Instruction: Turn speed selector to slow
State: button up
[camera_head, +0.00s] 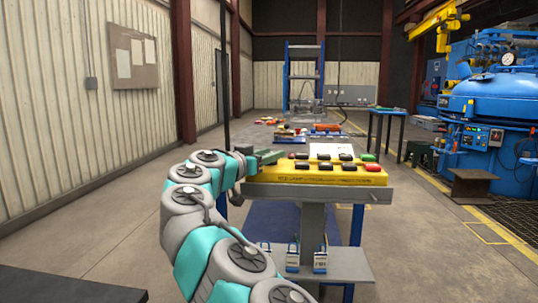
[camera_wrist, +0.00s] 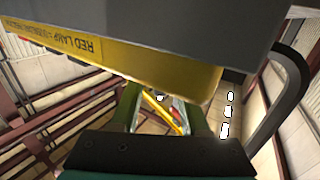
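A yellow control box (camera_head: 315,175) lies on a grey stand, with several black and red knobs or buttons (camera_head: 325,167) and a green one (camera_head: 367,157) on top. I cannot tell which of them is the speed selector, and its setting is not readable. My gripper (camera_head: 268,158) is at the left end of the box, close to its top edge. In the wrist view my gripper (camera_wrist: 163,112) shows two green fingers apart with nothing between them.
The grey stand (camera_head: 375,192) has a lower shelf with small padlock-like items (camera_head: 320,258). A white sheet (camera_head: 332,150) is behind the box. A blue table (camera_head: 388,112) and a blue furnace vessel (camera_head: 490,110) stand to the right.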

grip_shut()
